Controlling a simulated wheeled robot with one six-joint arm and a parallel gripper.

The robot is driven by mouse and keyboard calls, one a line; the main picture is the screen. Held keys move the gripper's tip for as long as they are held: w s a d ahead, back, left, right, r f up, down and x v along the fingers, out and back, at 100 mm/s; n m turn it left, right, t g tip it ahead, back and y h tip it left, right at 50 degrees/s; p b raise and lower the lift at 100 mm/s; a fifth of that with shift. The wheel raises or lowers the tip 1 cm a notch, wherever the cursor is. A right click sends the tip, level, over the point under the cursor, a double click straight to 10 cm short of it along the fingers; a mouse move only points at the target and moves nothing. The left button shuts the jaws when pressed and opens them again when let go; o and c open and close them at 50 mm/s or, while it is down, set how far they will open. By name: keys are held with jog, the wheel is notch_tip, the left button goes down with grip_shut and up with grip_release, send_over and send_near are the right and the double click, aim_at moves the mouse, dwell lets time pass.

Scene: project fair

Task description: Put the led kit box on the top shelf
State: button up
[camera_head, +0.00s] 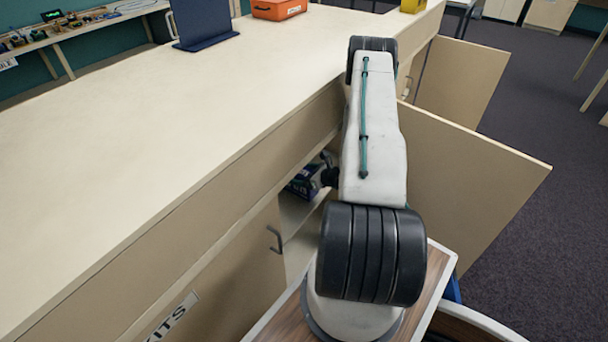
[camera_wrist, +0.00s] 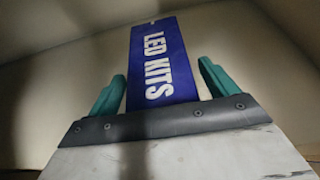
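The led kit box (camera_wrist: 160,62) is blue with white "LED KITS" lettering in the wrist view. In the head view, a dark blue box (camera_head: 303,184) with white print shows in the open cabinet, partly hidden by the counter edge and my arm. My gripper (camera_wrist: 162,75) has one teal finger on each side of the box. Narrow gaps show between the fingers and the box, so the gripper looks open around it. In the head view my gripper (camera_head: 329,172) reaches into the cabinet opening, its fingertips hidden. The top shelf cannot be made out clearly.
The long counter (camera_head: 150,130) overhangs the cabinet. An open cabinet door (camera_head: 465,185) stands right of my arm, and another open door (camera_head: 462,82) lies beyond. A closed door with a handle (camera_head: 275,240) is nearer. An orange case (camera_head: 279,9) sits on the counter.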

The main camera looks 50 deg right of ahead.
jog(key=shift+r, duration=0.1)
jog(key=shift+s+r, duration=0.15)
jog(key=shift+s, duration=0.15)
jog(key=v, duration=1.1)
jog(key=shift+s, duration=0.2)
